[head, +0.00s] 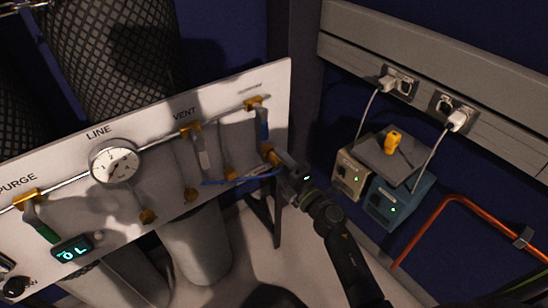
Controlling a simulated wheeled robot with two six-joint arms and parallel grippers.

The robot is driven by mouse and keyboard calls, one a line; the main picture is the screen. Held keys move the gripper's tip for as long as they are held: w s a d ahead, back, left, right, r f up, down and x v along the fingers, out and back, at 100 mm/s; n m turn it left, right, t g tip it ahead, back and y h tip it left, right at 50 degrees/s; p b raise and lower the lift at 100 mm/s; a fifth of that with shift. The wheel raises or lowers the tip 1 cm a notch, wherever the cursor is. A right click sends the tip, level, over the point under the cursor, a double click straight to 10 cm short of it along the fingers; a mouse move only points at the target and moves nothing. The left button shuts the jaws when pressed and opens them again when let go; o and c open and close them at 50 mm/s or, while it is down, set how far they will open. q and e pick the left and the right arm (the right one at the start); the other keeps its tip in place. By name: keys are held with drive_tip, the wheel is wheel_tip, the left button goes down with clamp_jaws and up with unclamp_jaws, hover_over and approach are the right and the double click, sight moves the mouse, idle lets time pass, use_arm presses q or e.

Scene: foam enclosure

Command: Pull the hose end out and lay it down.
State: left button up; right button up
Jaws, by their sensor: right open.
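A thin blue hose (240,179) runs along the lower right part of the white panel (225,125), towards my right gripper. My right gripper (277,161) is open at the panel's right edge, close to a brass fitting (267,151). The arm comes in from the lower right. The gripper covers the place where the hose and the fitting would meet, so I cannot tell whether the hose end sits in the fitting or touches the fingers. My left gripper is not in view.
The panel carries a round gauge (115,162), a lit display (72,249) and several brass valves. Mesh-covered cylinders (105,50) stand behind it. At right are two small boxes (397,200) with a yellow object (393,142), plugged cables and an orange pipe (440,212).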

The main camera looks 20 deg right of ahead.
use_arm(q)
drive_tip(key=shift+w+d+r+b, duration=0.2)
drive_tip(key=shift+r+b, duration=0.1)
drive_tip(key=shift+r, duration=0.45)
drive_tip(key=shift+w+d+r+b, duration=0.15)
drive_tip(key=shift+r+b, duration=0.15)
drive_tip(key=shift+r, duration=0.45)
use_arm(e)
drive_tip(key=v, duration=1.4)
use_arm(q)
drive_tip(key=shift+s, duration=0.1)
use_arm(e)
drive_tip(key=shift+r, duration=0.1)
